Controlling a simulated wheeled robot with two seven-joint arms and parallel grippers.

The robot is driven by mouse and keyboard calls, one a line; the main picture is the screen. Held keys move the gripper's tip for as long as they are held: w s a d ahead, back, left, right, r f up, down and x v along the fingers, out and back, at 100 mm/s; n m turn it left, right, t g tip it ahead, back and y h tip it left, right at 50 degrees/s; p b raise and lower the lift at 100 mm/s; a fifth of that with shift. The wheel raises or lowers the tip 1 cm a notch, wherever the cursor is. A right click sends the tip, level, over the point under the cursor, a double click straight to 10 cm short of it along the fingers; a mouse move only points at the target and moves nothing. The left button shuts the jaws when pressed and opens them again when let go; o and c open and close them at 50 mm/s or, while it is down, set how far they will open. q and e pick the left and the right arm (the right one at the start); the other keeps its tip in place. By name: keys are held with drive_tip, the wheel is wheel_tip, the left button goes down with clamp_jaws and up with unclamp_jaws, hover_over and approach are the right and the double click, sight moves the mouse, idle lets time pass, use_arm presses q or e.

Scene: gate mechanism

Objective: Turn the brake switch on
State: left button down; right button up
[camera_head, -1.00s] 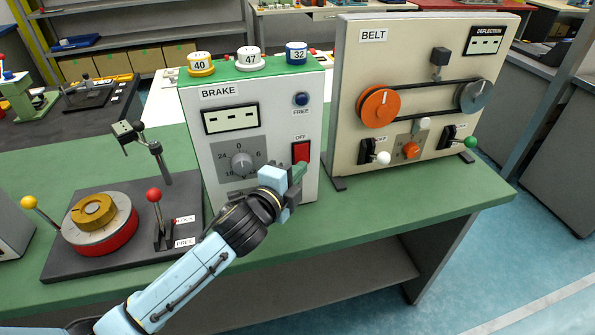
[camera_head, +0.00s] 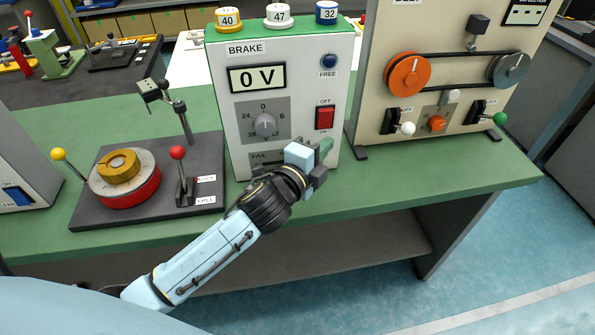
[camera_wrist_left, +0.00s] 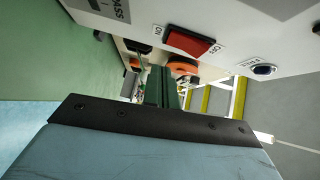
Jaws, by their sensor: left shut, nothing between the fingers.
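The brake box is a white cabinet marked BRAKE (camera_head: 240,105) with a display (camera_head: 257,78) reading 0 V. Its red rocker switch (camera_head: 325,117) sits at the right of the front panel, with OFF printed above and ON below. The switch also shows in the left wrist view (camera_wrist_left: 188,45). My left gripper (camera_head: 323,151) is shut and empty, just below the switch and in front of the panel's lower right. Its green fingers show in the left wrist view (camera_wrist_left: 160,88), apart from the switch. My right gripper is not in view.
A dial (camera_head: 265,126) and a blue FREE button (camera_head: 330,62) share the panel. Weights 40, 47 and 32 stand on top. The belt rig (camera_head: 372,110) stands at the right. A lever rig (camera_head: 90,212) stands at the left. The green table (camera_head: 400,178) is clear in front.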

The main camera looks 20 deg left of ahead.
use_arm(q)
drive_tip(key=f+v, duration=0.1)
drive_tip(key=v, duration=0.9)
drive_tip(key=shift+s+f, duration=0.2)
drive_tip(key=shift+f, duration=0.05)
